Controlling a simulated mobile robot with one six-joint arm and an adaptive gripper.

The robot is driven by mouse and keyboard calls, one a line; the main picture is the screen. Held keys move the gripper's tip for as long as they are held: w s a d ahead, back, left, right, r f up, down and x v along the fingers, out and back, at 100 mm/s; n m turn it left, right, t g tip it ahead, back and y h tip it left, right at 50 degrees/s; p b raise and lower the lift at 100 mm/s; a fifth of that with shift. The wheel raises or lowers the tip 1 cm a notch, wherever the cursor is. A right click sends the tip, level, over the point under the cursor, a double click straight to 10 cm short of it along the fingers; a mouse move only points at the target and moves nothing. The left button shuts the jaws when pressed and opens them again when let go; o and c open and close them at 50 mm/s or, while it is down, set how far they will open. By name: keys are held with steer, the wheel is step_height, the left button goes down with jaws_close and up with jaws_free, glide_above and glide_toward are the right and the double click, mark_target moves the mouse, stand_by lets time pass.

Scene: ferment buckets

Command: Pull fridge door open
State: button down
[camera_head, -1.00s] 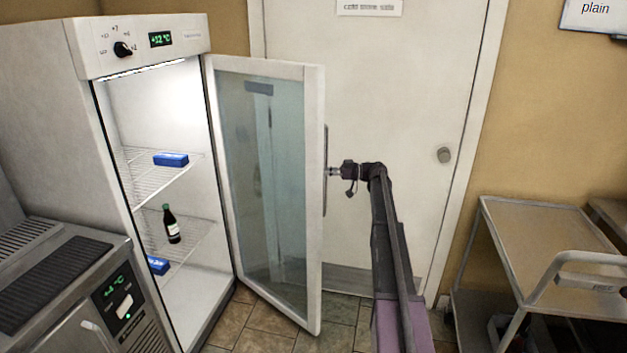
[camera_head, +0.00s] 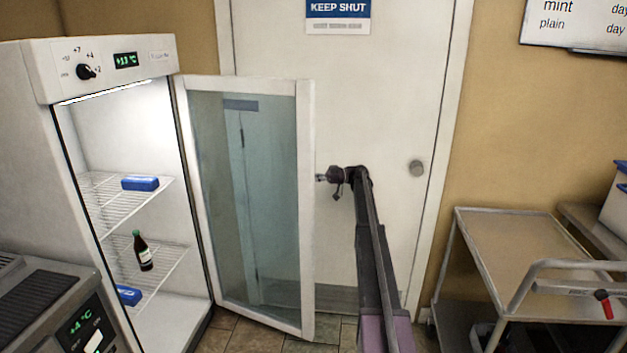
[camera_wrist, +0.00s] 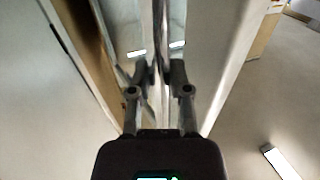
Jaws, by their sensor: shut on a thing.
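The white fridge (camera_head: 105,66) stands at the left with its lit inside showing. Its glass door (camera_head: 306,205) is hinged at the fridge's right side and stands wide open, swung out to the right. My gripper (camera_head: 320,178) is at the outer side of the door's free edge, about mid-height. In the wrist view my gripper (camera_wrist: 160,72) has its fingers closed around the upright metal door handle (camera_wrist: 159,25). In the head view the handle is largely hidden behind the door edge.
Blue packs (camera_head: 140,183) and a dark bottle (camera_head: 143,252) sit on the fridge shelves. A closed white room door (camera_head: 390,110) is behind the arm. A metal trolley (camera_head: 525,245) stands at the right. A counter unit (camera_head: 45,295) is at the front left.

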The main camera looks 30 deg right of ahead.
steer(key=c, duration=0.6)
jaws_free()
steer(key=shift+w+a, duration=0.1)
steer(key=v, duration=1.2)
